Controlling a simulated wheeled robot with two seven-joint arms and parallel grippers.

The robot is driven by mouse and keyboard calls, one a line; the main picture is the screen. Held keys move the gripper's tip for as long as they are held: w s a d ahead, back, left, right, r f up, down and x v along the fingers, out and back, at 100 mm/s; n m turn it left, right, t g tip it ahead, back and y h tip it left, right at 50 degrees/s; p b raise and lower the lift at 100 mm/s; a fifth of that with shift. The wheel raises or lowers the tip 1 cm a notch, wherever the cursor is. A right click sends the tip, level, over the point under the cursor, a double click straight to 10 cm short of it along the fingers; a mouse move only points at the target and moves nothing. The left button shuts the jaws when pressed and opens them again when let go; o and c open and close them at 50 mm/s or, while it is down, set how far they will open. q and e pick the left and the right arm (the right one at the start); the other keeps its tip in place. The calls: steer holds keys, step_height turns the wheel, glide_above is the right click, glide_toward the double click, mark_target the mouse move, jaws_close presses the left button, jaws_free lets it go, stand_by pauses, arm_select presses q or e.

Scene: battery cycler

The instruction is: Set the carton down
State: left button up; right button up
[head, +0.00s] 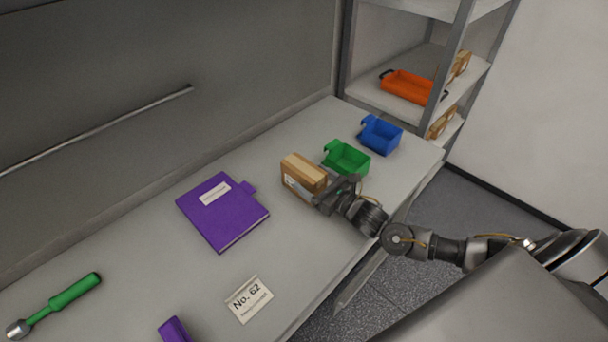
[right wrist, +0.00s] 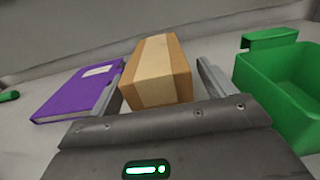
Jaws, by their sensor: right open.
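The carton (head: 303,173) is a small brown box with a paler tape strip and a white label on its side. It sits on the grey bench top (head: 155,262), between the purple binder and the green bin. My right gripper (head: 322,190) is at the carton's near right side. In the right wrist view the carton (right wrist: 157,72) lies between the two fingers of my right gripper (right wrist: 160,90). The fingers are open, with a gap on either side of the carton. My left gripper is not in view.
A purple binder (head: 222,210) lies left of the carton. A green bin (head: 347,158) and a blue bin (head: 381,135) stand to its right. A green-handled tool (head: 60,302) lies far left. A shelf holds an orange tray (head: 408,87).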

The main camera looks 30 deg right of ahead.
steer(key=shift+x, duration=0.85)
steer(key=shift+s, duration=0.1)
steer(key=shift+c, duration=0.3)
steer(key=c, duration=1.5)
steer(key=shift+r, duration=0.1)
steer(key=shift+r, duration=0.4)
steer(key=s+d+r+b, duration=0.1)
steer(key=r, duration=0.1)
steer(key=d+r+b, duration=0.1)
steer(key=r, duration=0.1)
steer(key=s+r+b, duration=0.1)
steer(key=r, duration=0.1)
steer(key=shift+s+d+r, duration=0.25)
steer(key=shift+s+d, duration=0.05)
steer(key=shift+d, duration=0.1)
steer(key=s+d+r+b, duration=0.3)
steer(key=s+d+r, duration=0.2)
steer(key=s+d, duration=0.2)
steer(key=shift+d+r, duration=0.15)
steer(key=shift+r, duration=0.15)
